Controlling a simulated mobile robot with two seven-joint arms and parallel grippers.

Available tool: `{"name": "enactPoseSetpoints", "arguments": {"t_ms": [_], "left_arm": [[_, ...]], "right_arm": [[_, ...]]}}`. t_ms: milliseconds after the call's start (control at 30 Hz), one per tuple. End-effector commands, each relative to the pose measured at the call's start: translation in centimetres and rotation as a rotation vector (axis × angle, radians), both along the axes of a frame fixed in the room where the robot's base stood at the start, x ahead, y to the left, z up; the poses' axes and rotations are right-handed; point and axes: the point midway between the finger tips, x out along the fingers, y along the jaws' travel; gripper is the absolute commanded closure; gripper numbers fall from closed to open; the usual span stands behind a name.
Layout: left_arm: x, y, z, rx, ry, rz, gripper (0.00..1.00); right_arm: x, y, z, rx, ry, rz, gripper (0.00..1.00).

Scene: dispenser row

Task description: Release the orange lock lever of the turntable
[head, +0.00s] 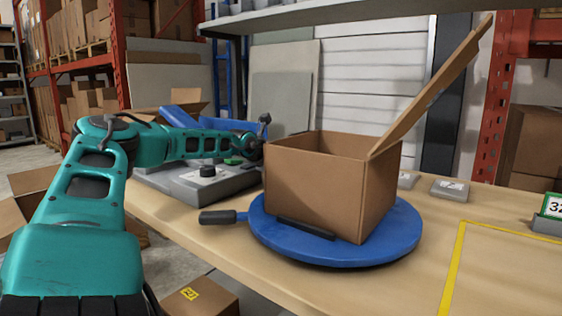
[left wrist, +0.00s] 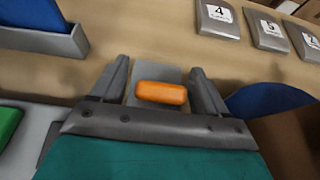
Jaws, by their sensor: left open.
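The blue turntable (head: 390,253) lies on the workbench with an open cardboard box (head: 315,185) on it. Its blue edge (left wrist: 265,98) also shows at the right of the left wrist view. The orange lock lever (left wrist: 161,93) sits on a grey block beside the turntable. My left gripper (left wrist: 160,68) is open, with one finger on each side of the lever and small gaps visible. In the head view my left arm reaches behind the box, which hides the fingers and the lever. My right gripper is not in view.
A dark handle (head: 218,217) sticks out left of the turntable. A grey device (head: 207,185) stands behind it on the bench. Numbered grey blocks (head: 450,190) lie at the back right. The box's raised flap (head: 435,85) leans up to the right.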

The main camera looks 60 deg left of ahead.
Motion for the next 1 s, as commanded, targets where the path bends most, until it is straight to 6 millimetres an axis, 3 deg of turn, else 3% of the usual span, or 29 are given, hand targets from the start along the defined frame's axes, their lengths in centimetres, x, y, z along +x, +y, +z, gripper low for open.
{"name": "enactPoseSetpoints", "arguments": {"t_ms": [500,1000], "left_arm": [[-1.8,-0.5,1.4,0.001,-0.003,0.000,0.26],[-4.6,-1.5,2.7,0.001,-0.004,-0.001,0.26]], "right_arm": [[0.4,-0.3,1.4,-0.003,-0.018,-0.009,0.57],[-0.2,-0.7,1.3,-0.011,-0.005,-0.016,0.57]]}}
